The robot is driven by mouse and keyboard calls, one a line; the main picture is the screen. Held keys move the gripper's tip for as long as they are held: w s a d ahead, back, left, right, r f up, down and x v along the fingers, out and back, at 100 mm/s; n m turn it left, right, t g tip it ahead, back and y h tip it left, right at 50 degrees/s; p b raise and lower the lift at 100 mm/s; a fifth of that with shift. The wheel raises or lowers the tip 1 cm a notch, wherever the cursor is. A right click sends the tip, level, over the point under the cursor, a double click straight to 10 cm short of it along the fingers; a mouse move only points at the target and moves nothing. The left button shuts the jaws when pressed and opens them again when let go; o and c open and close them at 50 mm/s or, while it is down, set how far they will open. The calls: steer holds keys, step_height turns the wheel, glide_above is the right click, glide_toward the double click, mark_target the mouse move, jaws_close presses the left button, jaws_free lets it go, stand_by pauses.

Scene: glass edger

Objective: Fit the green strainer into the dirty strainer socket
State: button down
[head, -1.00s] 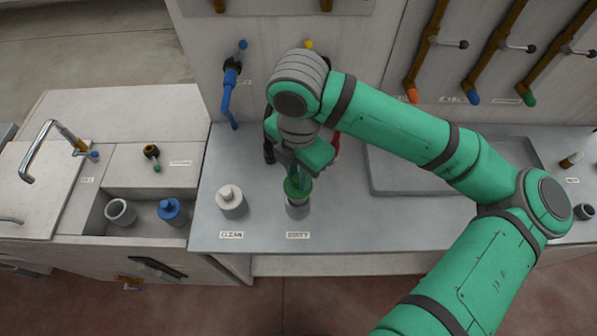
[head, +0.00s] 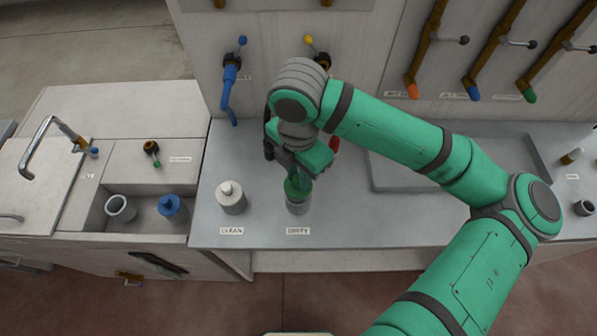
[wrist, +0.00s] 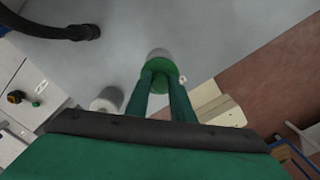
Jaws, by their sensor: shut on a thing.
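The green strainer (head: 297,188) sits on top of the grey cylindrical dirty strainer socket (head: 297,208), behind the DIRTY label. My gripper (head: 301,176) reaches down from above and is shut on the strainer. In the wrist view, the two fingers hold the green strainer (wrist: 164,68) with the socket's grey body (wrist: 158,54) just beyond it. The strainer's lower part is hidden, so I cannot tell how deep it sits in the socket.
A white strainer stands in the CLEAN socket (head: 231,199) to the left. A basin at far left holds an empty grey cup (head: 121,208) and a blue-topped strainer (head: 172,207). A blue hose (head: 228,95) hangs behind. The counter's front (head: 262,240) is clear.

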steer(key=shift+f, duration=2.05)
steer(key=c, duration=1.5)
jaws_free()
steer(key=shift+o, duration=0.2)
steer(key=shift+r, duration=0.1)
step_height(320, 180, up, 11)
steer(key=shift+f, duration=0.2)
